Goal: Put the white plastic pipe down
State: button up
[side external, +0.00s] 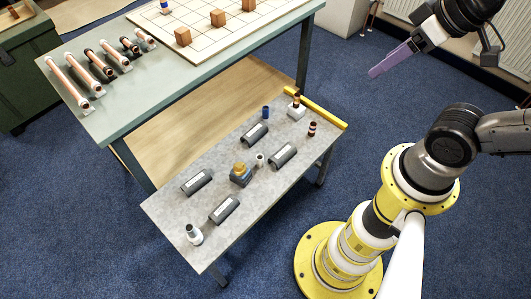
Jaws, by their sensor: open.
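A short white cylinder (260,160), which looks like the white plastic pipe, stands upright near the middle of the low grey table (160,207). A second white piece (194,235) with a darker top stands at the table's near left corner. I cannot tell for certain which is the pipe. My gripper (376,72), with purple fingers, is up at the top right, off the table and well away from both. It is open, and I see nothing held between its fingers.
Several dark grey holders (197,182) lie on the low table around a blue-grey block with an orange top (240,173). A blue cylinder (266,112), a dark red one (312,129) and a yellow bar (315,108) are at the far end. A green table (160,80) holds copper tubes.

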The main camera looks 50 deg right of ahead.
jog(key=w+a+r+m+t, duration=0.1)
jog(key=w+r+m+t, duration=0.2)
jog(key=w, duration=0.5)
jog(key=w+a+r+m+t+y, duration=0.1)
jog(key=w+r+t, duration=0.1)
jog(key=w+r, duration=0.45)
jog(key=w+a+r+m+t, duration=0.1)
jog(key=w+r+m+t, duration=0.15)
jog(key=w, duration=0.55)
jog(key=w+a+f+m+t+h, duration=0.1)
jog(key=w+a+f+m+h, duration=0.1)
jog(key=w+f, duration=0.5)
jog(key=w+a+f+m+t+h, duration=0.1)
jog(key=w+a+f+m, duration=0.3)
jog(key=w, duration=0.5)
jog(key=n+g+h, duration=0.3)
jog(key=n, duration=0.5)
send_near(258, 155)
jog(key=shift+t, duration=0.35)
jog(key=x, duration=0.4)
jog(key=f+x, duration=0.1)
jog(key=x, duration=0.4)
jog(key=shift+s+d, duration=0.1)
jog(key=shift+s, duration=0.15)
jog(key=shift+r, duration=0.1)
grip_shut()
